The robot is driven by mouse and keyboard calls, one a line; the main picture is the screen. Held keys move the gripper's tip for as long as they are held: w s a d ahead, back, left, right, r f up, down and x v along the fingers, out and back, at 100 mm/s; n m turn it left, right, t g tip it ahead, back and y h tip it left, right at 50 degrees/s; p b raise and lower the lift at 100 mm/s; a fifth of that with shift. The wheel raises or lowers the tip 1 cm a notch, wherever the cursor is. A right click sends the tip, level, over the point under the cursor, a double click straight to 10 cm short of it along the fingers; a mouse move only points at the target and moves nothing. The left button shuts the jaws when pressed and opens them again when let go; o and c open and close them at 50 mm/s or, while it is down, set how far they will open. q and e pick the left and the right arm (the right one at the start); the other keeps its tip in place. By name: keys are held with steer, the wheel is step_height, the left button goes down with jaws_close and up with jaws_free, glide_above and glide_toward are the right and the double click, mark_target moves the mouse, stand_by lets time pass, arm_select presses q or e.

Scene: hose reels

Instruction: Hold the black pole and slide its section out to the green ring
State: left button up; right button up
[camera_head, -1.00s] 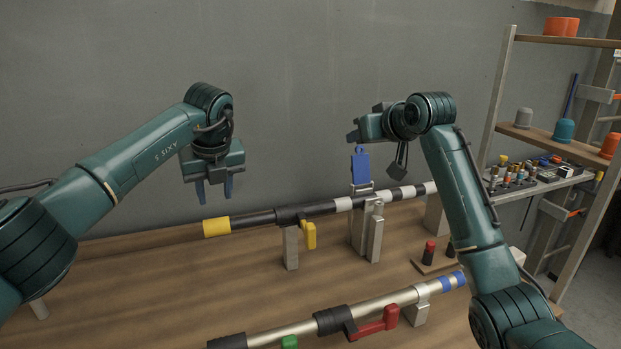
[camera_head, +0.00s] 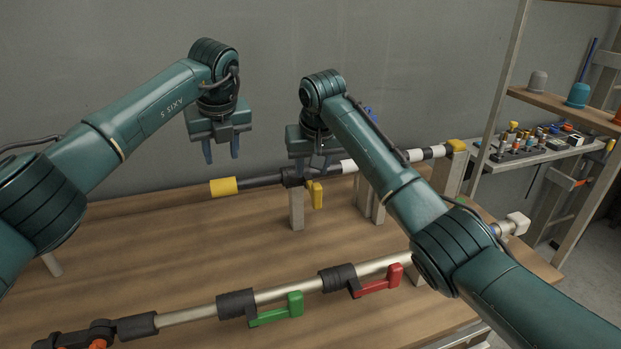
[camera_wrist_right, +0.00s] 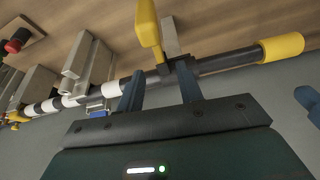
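The black pole (camera_head: 262,182) rests on grey stands at the back of the bench, with a yellow grip (camera_head: 223,187) at its left end. A collar with a yellow lever (camera_head: 316,195) sits mid-pole; the section to its right has white bands (camera_head: 349,166). I cannot make out a green ring on this pole. My left gripper (camera_head: 221,155) is open and empty above the yellow grip. My right gripper (camera_head: 311,165) is open, fingers pointing down at the pole by the collar.
A silver pole (camera_head: 275,292) with green (camera_head: 278,312) and red (camera_head: 377,283) levers lies along the front. Shelves (camera_head: 560,104) are at right. Bare bench lies between the poles.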

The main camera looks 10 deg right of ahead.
mark_target(310, 182)
steer(key=shift+x, duration=2.65)
steer(key=shift+c, duration=0.3)
jaws_close()
